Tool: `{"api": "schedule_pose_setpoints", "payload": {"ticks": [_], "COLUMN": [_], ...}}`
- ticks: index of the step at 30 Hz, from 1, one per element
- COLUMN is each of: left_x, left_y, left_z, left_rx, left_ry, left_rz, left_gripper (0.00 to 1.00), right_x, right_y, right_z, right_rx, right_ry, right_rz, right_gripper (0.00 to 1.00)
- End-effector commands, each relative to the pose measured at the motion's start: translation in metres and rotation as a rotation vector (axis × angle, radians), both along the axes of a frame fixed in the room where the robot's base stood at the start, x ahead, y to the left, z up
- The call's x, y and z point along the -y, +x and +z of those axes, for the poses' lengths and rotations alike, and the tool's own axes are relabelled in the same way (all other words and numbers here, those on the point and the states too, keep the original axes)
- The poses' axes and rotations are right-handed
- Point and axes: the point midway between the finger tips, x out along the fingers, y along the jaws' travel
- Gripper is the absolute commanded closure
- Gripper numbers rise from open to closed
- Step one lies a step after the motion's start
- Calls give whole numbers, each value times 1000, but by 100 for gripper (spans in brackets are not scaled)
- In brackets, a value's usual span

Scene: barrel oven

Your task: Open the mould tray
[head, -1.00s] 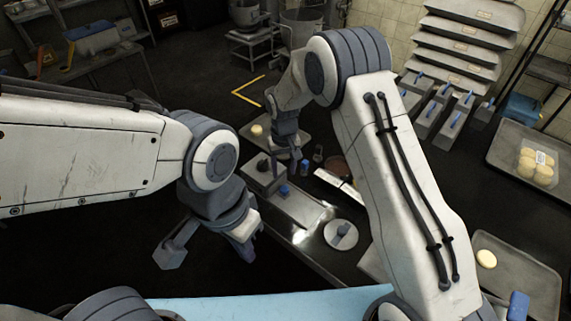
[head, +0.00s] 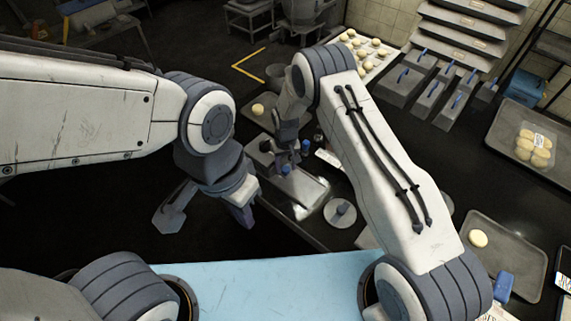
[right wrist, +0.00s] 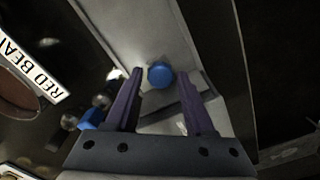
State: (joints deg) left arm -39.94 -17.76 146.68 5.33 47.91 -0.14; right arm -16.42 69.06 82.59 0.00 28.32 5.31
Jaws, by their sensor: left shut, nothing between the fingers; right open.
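The mould tray (head: 306,192) appears to be the long grey metal piece at the counter's front edge, with a blue knob (head: 286,169) near its far end. My right gripper (head: 284,158) is just above that end, partly hidden by its own arm. In the right wrist view, its open purple fingers (right wrist: 159,92) point at the tray (right wrist: 132,30). The blue knob (right wrist: 160,75) shows between the fingertips, with gaps on both sides; I cannot tell the depth. My left gripper (head: 243,217) is shut and empty, left of the counter.
Several blue-handled grey boxes (head: 400,85) and bun trays (head: 378,55) stand further back.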

Motion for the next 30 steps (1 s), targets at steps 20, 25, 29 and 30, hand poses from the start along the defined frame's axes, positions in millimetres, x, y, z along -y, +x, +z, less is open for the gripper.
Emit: {"api": "schedule_pose_setpoints", "payload": {"ticks": [20,25,29,30], "left_x": [0,0,0,0], "left_y": [0,0,0,0], "left_z": [0,0,0,0], "left_rx": [0,0,0,0], "left_ry": [0,0,0,0], "left_rz": [0,0,0,0], "left_gripper": [100,100,100,100], "right_x": [-1,-1,-1,0], "right_y": [0,0,0,0], "right_z": [0,0,0,0], "right_rx": [0,0,0,0], "right_ry": [0,0,0,0], "right_rz": [1,1,1,1], "right_gripper": [100,100,100,100]}}
